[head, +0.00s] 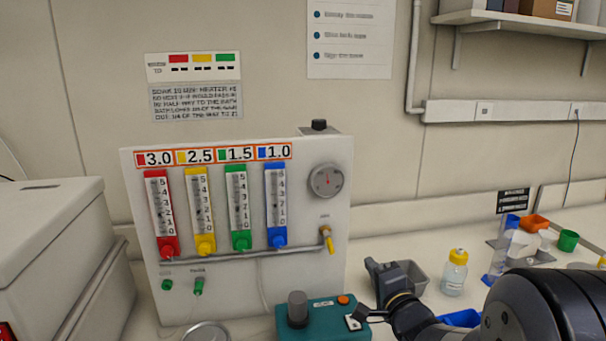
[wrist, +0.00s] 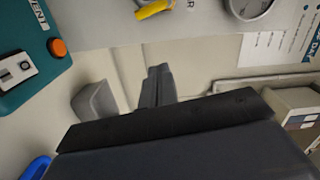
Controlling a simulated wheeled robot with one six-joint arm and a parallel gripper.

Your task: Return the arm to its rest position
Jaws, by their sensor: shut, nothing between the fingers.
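My gripper (head: 376,270) is at the lower middle right of the head view, at the end of my dark arm. It is in front of a grey tray and just right of the teal device. In the wrist view its fingers (wrist: 158,78) are together with nothing between them. They point toward the white panel's lower edge and the wall, touching nothing that I can make out. My arm comes in from the lower right corner of the head view and hides part of the bench.
The white flowmeter panel (head: 295,260) stands behind the teal device (head: 322,325). The grey tray (head: 420,278) and a yellow-capped bottle (head: 454,275) stand near my gripper. Coloured items, including a green cup (head: 568,240), are at right. A white box (head: 50,230) stands at left.

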